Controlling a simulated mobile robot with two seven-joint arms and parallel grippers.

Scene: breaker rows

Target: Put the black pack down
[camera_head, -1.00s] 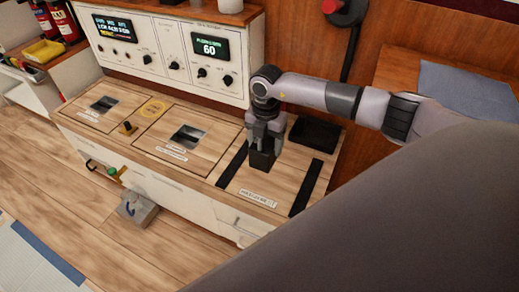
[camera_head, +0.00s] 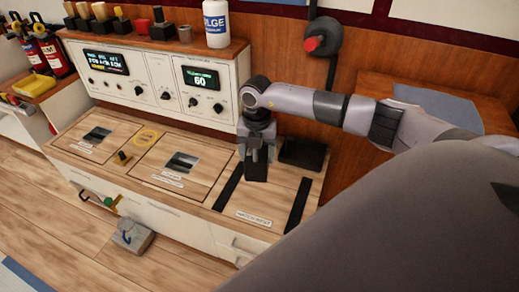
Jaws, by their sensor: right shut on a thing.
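The black pack (camera_head: 256,172) is a small dark block on or just above the wooden counter, between two black strips. My right gripper (camera_head: 257,152) points straight down and is shut on its top. I cannot tell whether the pack's underside touches the counter. A black strip (camera_head: 229,193) lies to the left of the pack and another black strip (camera_head: 298,205) to its right. A label (camera_head: 253,218) is on the counter in front of the pack. My left gripper is out of view.
A black tray (camera_head: 303,153) sits behind and right of the pack. A white control panel (camera_head: 204,85) stands behind the counter (camera_head: 268,201). Two square openings (camera_head: 182,162) are to the left. A bottle (camera_head: 216,24) stands on the shelf above. My right arm covers the lower right.

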